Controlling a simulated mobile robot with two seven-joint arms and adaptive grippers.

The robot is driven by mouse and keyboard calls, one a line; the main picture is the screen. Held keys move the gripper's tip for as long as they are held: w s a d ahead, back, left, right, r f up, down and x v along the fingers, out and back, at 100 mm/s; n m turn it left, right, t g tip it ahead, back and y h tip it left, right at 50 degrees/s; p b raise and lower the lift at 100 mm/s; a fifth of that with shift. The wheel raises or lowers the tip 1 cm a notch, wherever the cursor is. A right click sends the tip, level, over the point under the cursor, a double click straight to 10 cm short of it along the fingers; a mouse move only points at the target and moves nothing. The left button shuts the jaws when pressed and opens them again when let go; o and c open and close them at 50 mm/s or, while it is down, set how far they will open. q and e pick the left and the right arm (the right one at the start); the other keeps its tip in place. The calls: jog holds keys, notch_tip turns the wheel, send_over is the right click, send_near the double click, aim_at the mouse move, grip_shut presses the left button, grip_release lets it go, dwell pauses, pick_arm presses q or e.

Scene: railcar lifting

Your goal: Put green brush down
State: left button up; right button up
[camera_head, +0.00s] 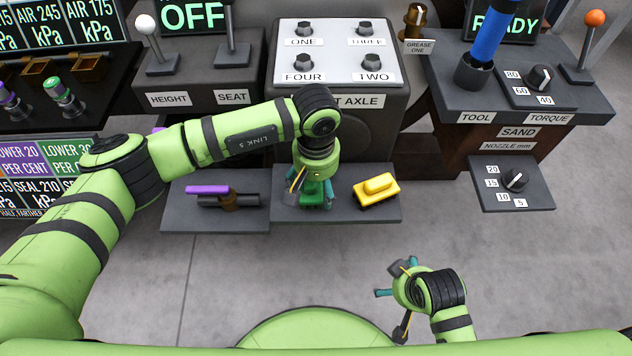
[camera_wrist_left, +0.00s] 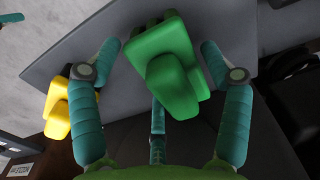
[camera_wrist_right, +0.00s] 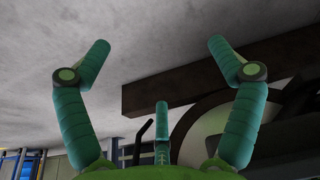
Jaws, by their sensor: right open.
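The green brush (camera_head: 313,192) is at the middle of the dark shelf (camera_head: 290,213), below my left gripper, and looks to rest on it. In the left wrist view the green brush (camera_wrist_left: 168,62) lies between the fingers of my left gripper (camera_wrist_left: 159,48). A gap shows on its left side; the right finger is close to or touching it. The fingers look spread. My left gripper (camera_head: 316,190) partly hides the brush in the head view. My right gripper (camera_head: 393,279) is open and empty over the floor, in front of the shelf.
A yellow brush (camera_head: 376,192) sits right of the green one. A purple-handled tool (camera_head: 209,189) lies on the left shelf section. The axle box (camera_head: 335,85) stands behind the shelf. A knob panel (camera_head: 512,183) is at the right. The floor (camera_head: 540,270) in front is clear.

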jog(key=shift+d, duration=0.1)
pick_arm(q)
jog(key=shift+r, duration=0.1)
notch_tip(320, 180, up, 12)
jog(key=shift+r+p, duration=0.1)
jog(key=shift+p, duration=0.8)
pick_arm(e)
jog(key=f, duration=0.4)
jog(key=shift+s+f, duration=0.3)
jog(key=shift+s, duration=0.05)
